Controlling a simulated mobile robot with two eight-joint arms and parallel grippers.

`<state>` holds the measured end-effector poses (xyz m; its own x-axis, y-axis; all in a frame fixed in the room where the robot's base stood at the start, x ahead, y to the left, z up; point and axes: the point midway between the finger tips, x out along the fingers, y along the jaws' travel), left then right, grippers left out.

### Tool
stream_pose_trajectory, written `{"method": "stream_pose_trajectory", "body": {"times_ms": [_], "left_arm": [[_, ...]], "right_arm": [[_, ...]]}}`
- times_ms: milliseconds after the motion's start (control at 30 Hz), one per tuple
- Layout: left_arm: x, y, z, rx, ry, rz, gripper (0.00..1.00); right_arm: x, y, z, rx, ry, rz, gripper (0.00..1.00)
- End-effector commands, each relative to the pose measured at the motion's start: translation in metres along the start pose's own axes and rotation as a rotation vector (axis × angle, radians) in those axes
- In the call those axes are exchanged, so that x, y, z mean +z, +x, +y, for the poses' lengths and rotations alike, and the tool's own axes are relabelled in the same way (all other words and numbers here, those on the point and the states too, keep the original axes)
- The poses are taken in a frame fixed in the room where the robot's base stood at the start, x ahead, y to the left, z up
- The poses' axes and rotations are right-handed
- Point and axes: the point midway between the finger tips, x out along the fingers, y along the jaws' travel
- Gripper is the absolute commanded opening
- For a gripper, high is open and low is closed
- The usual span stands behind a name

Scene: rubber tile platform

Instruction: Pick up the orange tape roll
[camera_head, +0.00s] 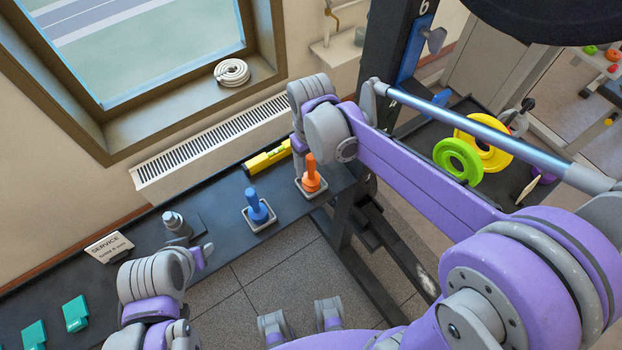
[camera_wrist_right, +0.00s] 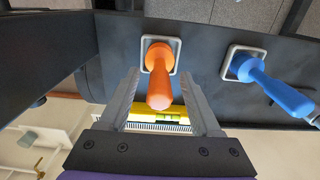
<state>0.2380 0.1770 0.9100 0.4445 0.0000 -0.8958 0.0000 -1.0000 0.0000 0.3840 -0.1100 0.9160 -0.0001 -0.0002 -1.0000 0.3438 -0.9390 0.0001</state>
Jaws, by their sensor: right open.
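The orange object (camera_head: 311,176) stands in a small square grey-rimmed holder on the dark bench. It looks like an upright knobbed handle; I cannot make out a tape roll shape. In the right wrist view the orange object (camera_wrist_right: 159,75) appears between my open right fingers (camera_wrist_right: 160,98), with visible space on both sides. In the head view my right gripper (camera_head: 299,160) hangs just behind and left of it, partly hidden by its wrist. My left gripper (camera_head: 203,258) is at the bench's front edge on the left, its jaws mostly hidden by its wrist.
A blue handle (camera_head: 257,208) stands in a similar holder to the left. A yellow level (camera_head: 267,158) lies behind, near the radiator (camera_head: 215,147). A sign (camera_head: 109,248) and teal items (camera_head: 75,314) sit left. A dark post (camera_head: 388,75) rises to the right.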

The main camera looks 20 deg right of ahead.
Motion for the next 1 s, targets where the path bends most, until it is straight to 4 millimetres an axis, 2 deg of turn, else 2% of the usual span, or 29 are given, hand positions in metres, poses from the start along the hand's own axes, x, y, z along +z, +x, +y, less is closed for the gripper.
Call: {"method": "stream_pose_trajectory", "body": {"times_ms": [133,400,700,767,1000], "left_arm": [[0.001,0.001,0.000,0.000,0.000,-0.001,0.50],[0.001,0.001,0.000,0.000,0.000,-0.001,0.50],[0.001,0.001,0.000,0.000,0.000,-0.001,0.50],[0.001,0.001,0.000,0.000,0.000,-0.001,0.50],[0.001,0.001,0.000,0.000,0.000,-0.001,0.50]], "right_arm": [[0.000,0.016,0.001,0.000,0.000,0.000,0.65],[0.000,0.018,0.001,0.000,0.000,0.000,0.63],[0.000,0.017,0.001,0.000,0.000,0.000,0.09],[0.000,0.017,0.001,0.000,0.000,0.000,0.00],[0.000,0.017,0.001,0.000,0.000,0.000,0.00]]}}
